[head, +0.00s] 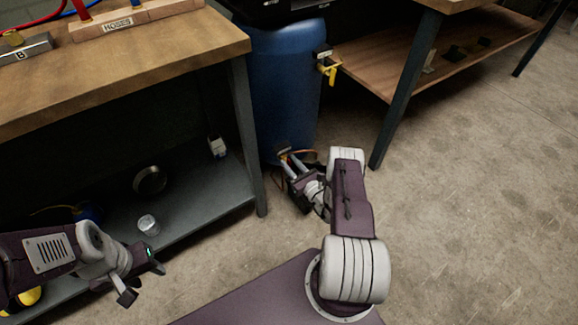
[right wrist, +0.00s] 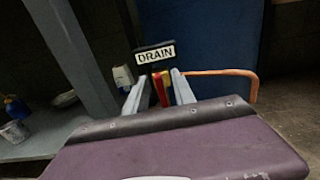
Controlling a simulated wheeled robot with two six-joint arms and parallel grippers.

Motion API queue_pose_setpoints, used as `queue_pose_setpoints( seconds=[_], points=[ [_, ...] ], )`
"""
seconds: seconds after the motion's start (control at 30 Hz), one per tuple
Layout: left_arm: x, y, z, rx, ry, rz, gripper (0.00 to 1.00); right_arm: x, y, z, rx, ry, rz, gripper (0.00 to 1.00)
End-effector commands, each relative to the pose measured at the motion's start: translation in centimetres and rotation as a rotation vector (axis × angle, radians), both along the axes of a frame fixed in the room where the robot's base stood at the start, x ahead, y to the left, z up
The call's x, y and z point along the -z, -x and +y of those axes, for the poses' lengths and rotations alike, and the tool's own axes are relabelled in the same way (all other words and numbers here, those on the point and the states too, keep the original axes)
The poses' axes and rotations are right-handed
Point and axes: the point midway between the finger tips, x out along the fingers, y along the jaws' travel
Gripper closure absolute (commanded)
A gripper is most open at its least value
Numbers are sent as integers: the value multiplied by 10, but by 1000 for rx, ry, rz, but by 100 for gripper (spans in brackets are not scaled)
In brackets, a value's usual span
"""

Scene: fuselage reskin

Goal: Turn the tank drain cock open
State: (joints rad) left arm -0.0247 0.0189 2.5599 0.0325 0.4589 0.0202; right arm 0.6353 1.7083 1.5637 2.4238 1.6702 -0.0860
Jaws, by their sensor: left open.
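The drain cock's red lever (right wrist: 160,88) shows in the right wrist view, below a black plate marked DRAIN (right wrist: 155,54) at the foot of the blue tank (head: 285,85). My right gripper (right wrist: 159,82) has its two fingers on either side of the lever, with narrow gaps showing; contact is not visible. In the head view my right gripper (head: 289,160) is at the tank's lower front and largely hides the cock. My left gripper (head: 142,281) is open and empty in front of the left bench's lower shelf.
A copper pipe (right wrist: 225,72) runs right of the cock. A yellow-handled valve (head: 328,70) is higher on the tank. The left bench's leg (head: 247,140) is close left of the tank. A cup (head: 148,225) sits on the lower shelf (head: 195,205). The floor at right is clear.

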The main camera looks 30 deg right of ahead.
Motion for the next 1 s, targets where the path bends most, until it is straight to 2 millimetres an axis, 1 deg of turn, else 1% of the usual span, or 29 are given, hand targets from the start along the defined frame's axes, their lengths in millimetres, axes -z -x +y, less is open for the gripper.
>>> queue_pose_setpoints(
  seconds=[0.03, 0.1, 0.33, 0.37, 0.4, 0.43, 0.47, 0.77, 1.0],
  points=[
    [4, 0, 0, 0, 0, 0, 56, 2, -5, 1, -1, 1, 0, 69],
    [5, 0, 0, 0, 0, 0, 56, 1, -8, 1, -1, 0, 1, 69],
    [4, 0, 0, 0, 0, 0, 56, -1, -9, 1, 0, -1, 1, 69],
    [4, 0, 0, 0, 0, 0, 56, -1, -9, 1, 0, -1, 1, 75],
    [4, 0, 0, 0, 0, 0, 56, -1, -9, 1, 0, -1, 1, 86],
    [4, 0, 0, 0, 0, 0, 56, -1, -9, 1, 0, 0, 1, 94],
    [4, 0, 0, 0, 0, 0, 56, -1, -9, 1, 0, 0, 1, 100],
    [3, 0, 0, 0, 0, 0, 56, -1, -9, 1, 0, 12, 0, 100],
    [-3, 0, 0, 0, 0, 0, 56, -2, -9, 3, 0, 116, -8, 100]
  ],
)
